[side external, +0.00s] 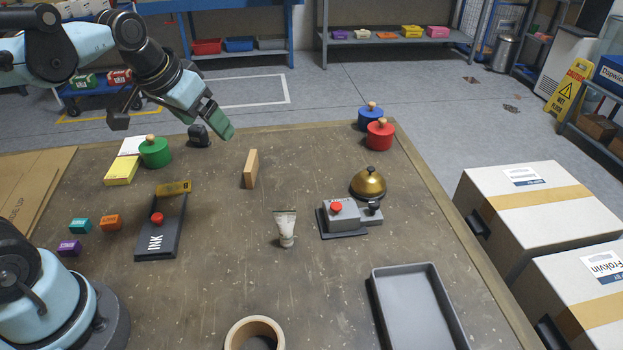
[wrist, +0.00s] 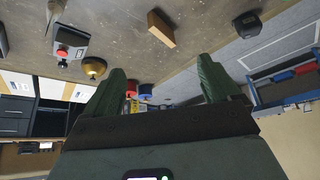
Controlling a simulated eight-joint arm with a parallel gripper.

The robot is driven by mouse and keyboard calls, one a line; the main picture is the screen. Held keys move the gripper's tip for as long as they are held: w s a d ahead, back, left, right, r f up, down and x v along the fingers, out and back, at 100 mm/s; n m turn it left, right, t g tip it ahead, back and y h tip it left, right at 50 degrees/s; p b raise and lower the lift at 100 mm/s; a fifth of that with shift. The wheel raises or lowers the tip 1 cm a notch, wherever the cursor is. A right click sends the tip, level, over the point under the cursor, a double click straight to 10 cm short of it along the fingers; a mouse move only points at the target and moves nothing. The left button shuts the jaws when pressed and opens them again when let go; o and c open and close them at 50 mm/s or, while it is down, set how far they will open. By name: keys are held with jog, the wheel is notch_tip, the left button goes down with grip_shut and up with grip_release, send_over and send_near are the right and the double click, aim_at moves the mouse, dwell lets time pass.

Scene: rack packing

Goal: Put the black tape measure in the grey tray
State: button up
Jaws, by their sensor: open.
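The black tape measure (side external: 199,136) sits on the table near its far edge, just below my gripper and partly hidden by it in the side view. In the wrist view, the tape measure (wrist: 248,24) is at the upper right, outside the fingers. My gripper (side external: 208,119) is raised above the table's far edge. Its green fingers are spread apart with nothing between them in the wrist view (wrist: 164,75). The grey tray (side external: 420,309) lies empty at the table's near right and is cut off by the frame.
A green lidded pot (side external: 155,152) stands left of the tape measure. A wooden block (side external: 251,169), a white tube (side external: 285,229), a grey switch box (side external: 342,217) and a brass bell (side external: 368,184) stand between the tape measure and tray. Red and blue pots stand at the far right corner.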

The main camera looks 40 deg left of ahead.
jog(key=w+a+r+n+g, duration=0.1)
jog(key=w+a+r+g, duration=0.1)
jog(key=w+a, duration=0.3)
jog(key=n+g, duration=0.2)
jog(key=g, duration=0.2)
send_near(196, 127)
jog(key=shift+h, duration=0.3)
jog(key=f, duration=1)
jog(key=shift+s+a+f, duration=0.1)
jog(key=shift+s+a, duration=0.05)
jog(key=shift+a, duration=0.05)
jog(key=c, duration=1.3)
